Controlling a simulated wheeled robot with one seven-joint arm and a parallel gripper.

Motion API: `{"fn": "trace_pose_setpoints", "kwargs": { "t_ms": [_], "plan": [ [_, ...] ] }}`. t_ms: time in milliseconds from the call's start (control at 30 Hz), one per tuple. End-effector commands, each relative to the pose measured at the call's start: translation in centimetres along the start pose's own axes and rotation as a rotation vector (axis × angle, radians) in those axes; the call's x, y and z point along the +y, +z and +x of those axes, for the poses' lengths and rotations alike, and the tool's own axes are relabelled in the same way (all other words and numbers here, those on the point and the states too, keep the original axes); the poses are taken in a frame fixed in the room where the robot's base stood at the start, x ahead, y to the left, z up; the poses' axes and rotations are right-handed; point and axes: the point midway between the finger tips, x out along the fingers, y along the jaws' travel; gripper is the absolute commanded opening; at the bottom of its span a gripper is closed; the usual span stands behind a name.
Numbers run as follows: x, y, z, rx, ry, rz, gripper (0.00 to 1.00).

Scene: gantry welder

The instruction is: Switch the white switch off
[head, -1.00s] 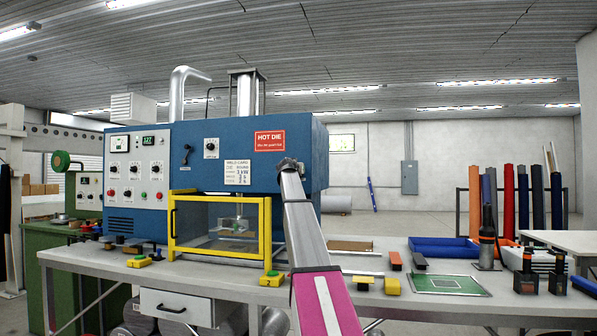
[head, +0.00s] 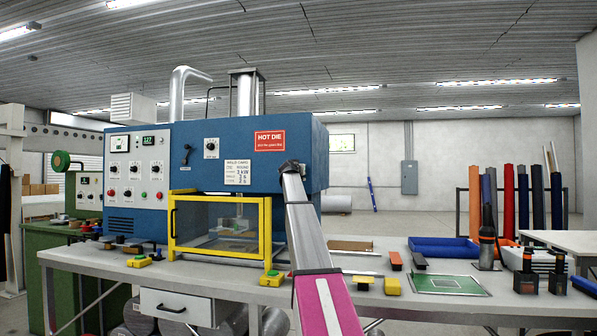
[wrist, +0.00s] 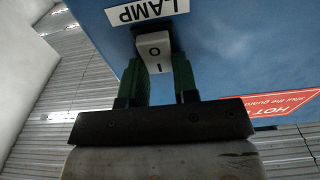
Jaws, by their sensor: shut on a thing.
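The fingers cover parts of the switch's sides. In the head view my arm reaches up to the right part of the blue machine (head: 225,150); the arm hides the gripper and the switch there.
A red HOT DIE sign (head: 270,141) is on the machine face, also in the wrist view (wrist: 285,105). A yellow-framed guard (head: 265,230) stands at the machine's front. Blocks and a blue tray (head: 443,249) lie on the bench (head: 210,275) to the right.

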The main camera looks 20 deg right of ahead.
Motion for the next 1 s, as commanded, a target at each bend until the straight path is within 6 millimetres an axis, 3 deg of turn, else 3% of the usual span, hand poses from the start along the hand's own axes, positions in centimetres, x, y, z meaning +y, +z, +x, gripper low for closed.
{"fn": "trace_pose_setpoints", "kwargs": {
  "t_ms": [600,1000],
  "plan": [
    [0.17,0.46,-0.30,0.243,0.004,0.000,0.04],
    [0.05,0.52,-0.35,0.288,-0.003,0.001,0.04]
  ]
}}
